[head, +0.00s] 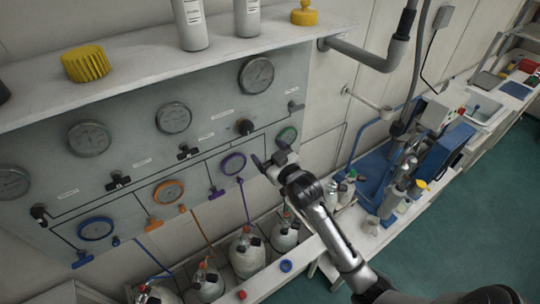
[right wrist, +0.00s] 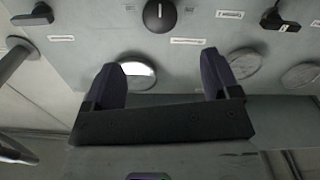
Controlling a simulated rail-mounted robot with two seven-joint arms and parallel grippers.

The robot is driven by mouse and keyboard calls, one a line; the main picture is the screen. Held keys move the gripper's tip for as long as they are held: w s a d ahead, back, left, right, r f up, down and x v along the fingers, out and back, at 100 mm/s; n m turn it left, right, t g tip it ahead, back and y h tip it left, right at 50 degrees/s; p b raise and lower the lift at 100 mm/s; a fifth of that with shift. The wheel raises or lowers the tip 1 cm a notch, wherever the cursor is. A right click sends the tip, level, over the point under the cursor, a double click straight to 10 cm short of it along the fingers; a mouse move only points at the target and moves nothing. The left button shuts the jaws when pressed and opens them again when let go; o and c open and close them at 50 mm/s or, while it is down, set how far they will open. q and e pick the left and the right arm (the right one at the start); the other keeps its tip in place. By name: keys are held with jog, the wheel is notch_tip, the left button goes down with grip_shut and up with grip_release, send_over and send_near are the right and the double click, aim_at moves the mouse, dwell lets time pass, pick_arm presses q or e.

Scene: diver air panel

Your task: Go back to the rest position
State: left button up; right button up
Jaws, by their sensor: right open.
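The panel fills the upper part of that view, with a black knob (right wrist: 159,15) beyond the fingers. I cannot tell whether the gripper touches the panel in the head view. My left gripper is not in view.
A shelf (head: 130,84) above the panel holds a yellow knobbed cap (head: 86,63), white bottles (head: 190,24) and a yellow fitting (head: 304,13). Gas cylinders (head: 247,252) stand below. A grey pipe (head: 362,56) and a blue machine (head: 440,150) are to the right. Green floor (head: 460,215) is clear.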

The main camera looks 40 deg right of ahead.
jog(key=shift+s, duration=0.35)
dwell(0.4)
jog(key=s+a+f+g+y+p, duration=0.1)
jog(key=s+a+f+g, duration=0.3)
jog(key=s, duration=0.7)
jog(key=s+a+f+n+g+y+p, duration=0.1)
jog(key=s+a+f+g+p, duration=0.1)
jog(key=s+a+f+g, duration=0.3)
jog(key=s+a+f+g+y+p, duration=0.1)
jog(key=s+a+f+g, duration=0.4)
jog(key=s, duration=1.2)
jog(key=a+f+p, duration=0.1)
jog(key=a, duration=0.3)
jog(key=shift+s+f+n+y, duration=0.2)
jog(key=shift+f+n+y, duration=0.1)
jog(key=shift+n, duration=0.1)
